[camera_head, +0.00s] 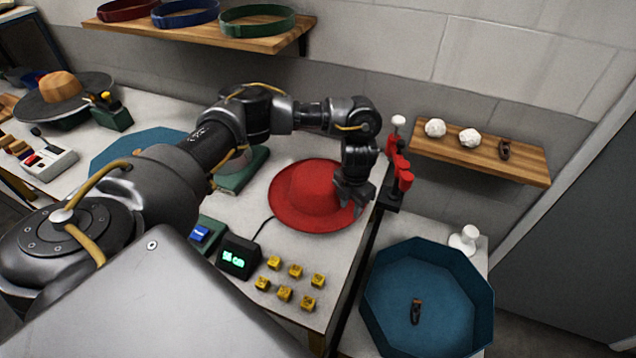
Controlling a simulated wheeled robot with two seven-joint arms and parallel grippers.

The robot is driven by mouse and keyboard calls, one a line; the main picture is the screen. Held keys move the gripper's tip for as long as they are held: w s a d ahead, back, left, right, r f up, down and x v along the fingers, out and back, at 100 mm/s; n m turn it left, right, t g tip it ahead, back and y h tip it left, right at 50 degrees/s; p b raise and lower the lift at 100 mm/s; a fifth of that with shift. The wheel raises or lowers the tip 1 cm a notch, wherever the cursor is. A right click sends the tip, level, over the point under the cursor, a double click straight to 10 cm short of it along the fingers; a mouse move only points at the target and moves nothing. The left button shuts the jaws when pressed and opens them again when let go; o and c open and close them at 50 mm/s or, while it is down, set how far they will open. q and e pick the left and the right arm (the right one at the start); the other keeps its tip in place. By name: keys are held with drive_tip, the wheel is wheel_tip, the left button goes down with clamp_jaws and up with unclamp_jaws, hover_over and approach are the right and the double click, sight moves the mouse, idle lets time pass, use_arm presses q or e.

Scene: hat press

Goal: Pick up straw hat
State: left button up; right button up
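A red hat (298,196) with a wide brim lies flat on the white table; no other hat in view is plainly straw. My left gripper (352,197) points down at the right side of this hat, over or at its brim. Its fingers are small and dark here, so I cannot tell whether they are open or grip the brim. My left arm comes in from the left and crosses over the table. A dark wide-brimmed shape with a tan, crown-like top (62,86) stands at the far left. My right gripper is not in view.
A red and black stand (399,172) rises just right of the gripper. Several yellow cubes (290,285) and a digital display (238,257) sit at the table's front. A blue octagonal tray (463,268) stands right. Wooden shelves (521,171) line the wall.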

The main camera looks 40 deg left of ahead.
sight(350, 220)
use_arm(q)
drive_tip(key=shift+s+d+f, duration=0.1)
drive_tip(key=shift+d+f, duration=0.05)
drive_tip(key=shift+f, duration=1.25)
drive_tip(key=shift+s+d+f, duration=0.1)
drive_tip(key=shift+f, duration=1.25)
clamp_jaws()
